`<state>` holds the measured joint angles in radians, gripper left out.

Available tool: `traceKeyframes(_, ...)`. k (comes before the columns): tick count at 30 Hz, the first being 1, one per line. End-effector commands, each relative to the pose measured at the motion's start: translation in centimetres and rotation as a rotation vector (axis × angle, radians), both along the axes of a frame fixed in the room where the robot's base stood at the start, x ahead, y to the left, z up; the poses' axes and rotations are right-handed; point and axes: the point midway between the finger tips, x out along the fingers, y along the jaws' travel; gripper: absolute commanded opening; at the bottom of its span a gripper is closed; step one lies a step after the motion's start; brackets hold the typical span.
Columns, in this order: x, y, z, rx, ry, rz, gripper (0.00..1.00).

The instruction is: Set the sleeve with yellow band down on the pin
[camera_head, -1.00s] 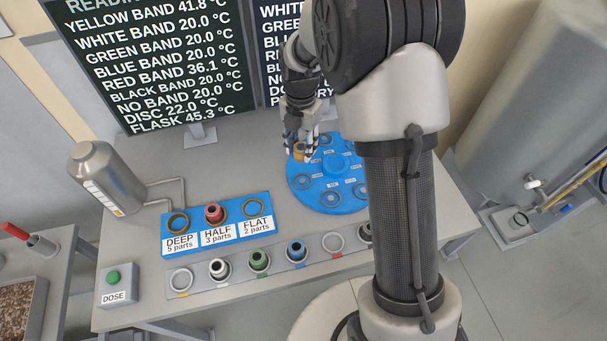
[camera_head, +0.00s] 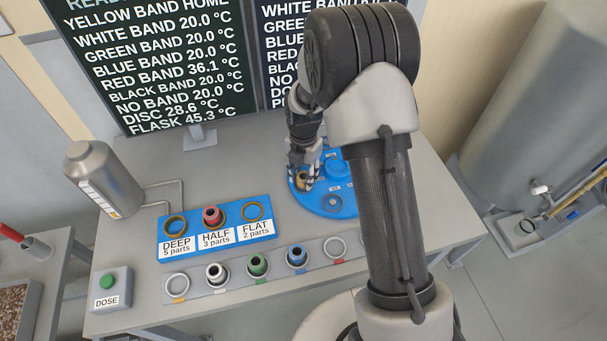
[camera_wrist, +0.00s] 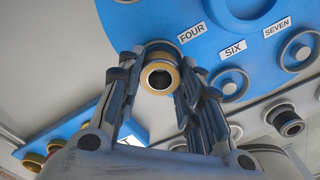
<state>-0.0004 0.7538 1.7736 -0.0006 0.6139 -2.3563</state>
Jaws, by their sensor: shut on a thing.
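The sleeve with yellow band (camera_wrist: 160,77) is between the fingers of my gripper (camera_wrist: 161,84), shut on it, in the wrist view. The sleeve is upright, with a dark open bore and a tan-yellow band. It stands over a grey ring seat beside the label FOUR, near the edge of the blue disc (camera_wrist: 136,22). The pin is hidden under or inside the sleeve, and its contact with the sleeve cannot be seen. In the head view my gripper (camera_head: 303,181) is low at the left edge of the disc (camera_head: 318,202). The board (camera_head: 160,70) reads YELLOW BAND HOME and DISC 28.6.
A blue block (camera_head: 218,248) labelled DEEP, HALF and FLAT holds a red-banded sleeve (camera_head: 212,216) at HALF. A grey rack (camera_head: 205,296) in front holds white, green and blue sleeves. A metal flask (camera_head: 100,180) stands at left. A DOSE button (camera_head: 107,281) is at front left.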

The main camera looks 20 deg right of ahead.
Motion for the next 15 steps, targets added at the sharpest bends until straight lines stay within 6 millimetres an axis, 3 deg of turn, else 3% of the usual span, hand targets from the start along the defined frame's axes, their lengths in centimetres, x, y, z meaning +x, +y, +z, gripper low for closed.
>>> traceKeyframes(15,-0.2,0.0,-1.4,0.000,0.006,0.000,0.00)
